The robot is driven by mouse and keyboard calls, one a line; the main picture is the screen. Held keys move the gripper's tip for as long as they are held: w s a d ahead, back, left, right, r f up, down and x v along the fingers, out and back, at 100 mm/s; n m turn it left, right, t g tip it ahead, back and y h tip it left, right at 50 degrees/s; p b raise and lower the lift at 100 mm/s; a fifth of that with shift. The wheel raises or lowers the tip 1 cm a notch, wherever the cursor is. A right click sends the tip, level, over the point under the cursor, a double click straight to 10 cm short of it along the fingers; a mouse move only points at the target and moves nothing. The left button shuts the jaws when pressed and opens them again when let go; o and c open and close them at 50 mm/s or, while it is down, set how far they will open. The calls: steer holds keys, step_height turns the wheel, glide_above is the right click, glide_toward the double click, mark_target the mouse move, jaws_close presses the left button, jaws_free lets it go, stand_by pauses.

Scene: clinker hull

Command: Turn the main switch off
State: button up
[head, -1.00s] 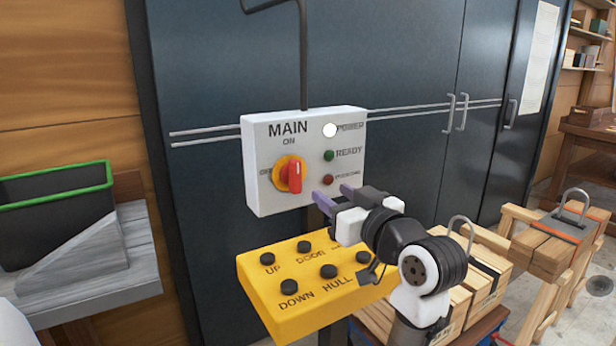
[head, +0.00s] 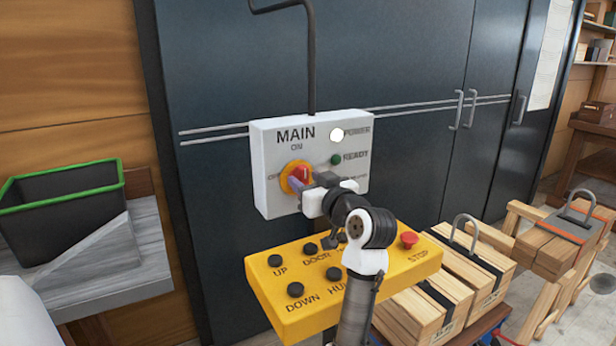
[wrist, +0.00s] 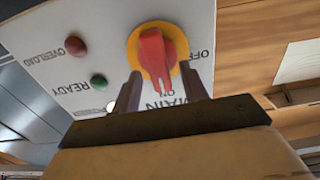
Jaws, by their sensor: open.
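The main switch is a red knob (head: 300,174) on a yellow ring, on the white MAIN panel (head: 265,197). In the wrist view the red handle (wrist: 153,55) points at the ON mark, with OFF off to one side. The white POWER lamp (head: 337,135) looks lit. My gripper (head: 306,186) is open in front of the switch and hides part of it in the head view. In the wrist view its two fingers (wrist: 163,88) stand on either side of the handle's lower end. I cannot tell whether they touch it.
A yellow button box (head: 262,290) with black buttons and a red STOP button (head: 408,239) lies below my arm. A black bin (head: 60,215) with a green rim is on a bench at the left.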

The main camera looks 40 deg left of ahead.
steer(key=shift+w+a, duration=0.1)
steer(key=shift+c, duration=0.4)
jaws_close()
